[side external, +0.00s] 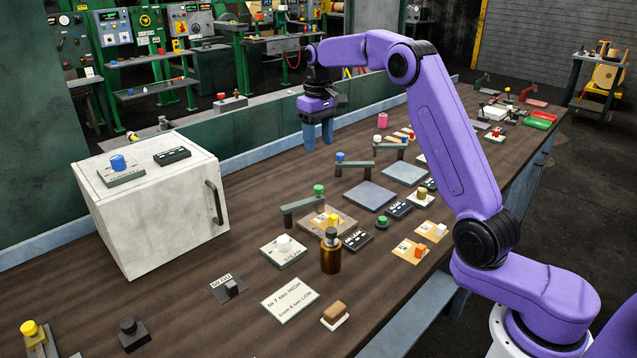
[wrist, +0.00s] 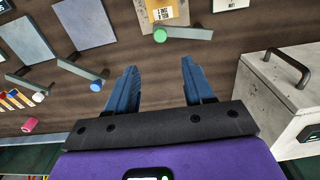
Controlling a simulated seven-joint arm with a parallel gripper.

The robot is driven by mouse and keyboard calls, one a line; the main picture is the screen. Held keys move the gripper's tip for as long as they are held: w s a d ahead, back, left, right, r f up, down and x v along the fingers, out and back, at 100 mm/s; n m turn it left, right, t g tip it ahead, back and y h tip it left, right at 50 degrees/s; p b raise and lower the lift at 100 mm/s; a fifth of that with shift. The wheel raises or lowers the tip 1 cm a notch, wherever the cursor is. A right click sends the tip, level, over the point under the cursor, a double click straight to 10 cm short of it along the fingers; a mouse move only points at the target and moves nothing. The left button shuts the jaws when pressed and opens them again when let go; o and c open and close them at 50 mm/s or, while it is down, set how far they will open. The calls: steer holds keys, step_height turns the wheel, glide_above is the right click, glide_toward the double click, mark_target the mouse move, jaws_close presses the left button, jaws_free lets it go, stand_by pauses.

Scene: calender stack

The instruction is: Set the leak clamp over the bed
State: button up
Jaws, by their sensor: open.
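My gripper (side external: 318,145) points down with its blue fingers apart, near the back of the bench; its open, empty fingers also show in the wrist view (wrist: 160,78). Three grey bar clamps are in view: a green-knobbed one (side external: 302,205), a blue-knobbed one (side external: 358,165) and a white-knobbed one (side external: 391,146). I cannot read which is the leak clamp. Beside them lie a tan bed (side external: 345,222) with a yellow piece on it, a near blue-grey bed (side external: 369,195) and a far blue-grey bed (side external: 405,174). In the wrist view the green knob (wrist: 174,33) is above the finger gap.
A white box (side external: 150,215) with a dark handle stands left, carrying a blue-knobbed block (side external: 119,168). A brown bottle (side external: 330,255), a labelled card (side external: 290,299) and several small labelled blocks crowd the front.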

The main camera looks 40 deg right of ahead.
mark_target(319, 187)
step_height(319, 187, down, 13)
steer(key=shift+f, duration=0.1)
stand_by(0.3)
steer(key=shift+c, duration=0.3)
jaws_close()
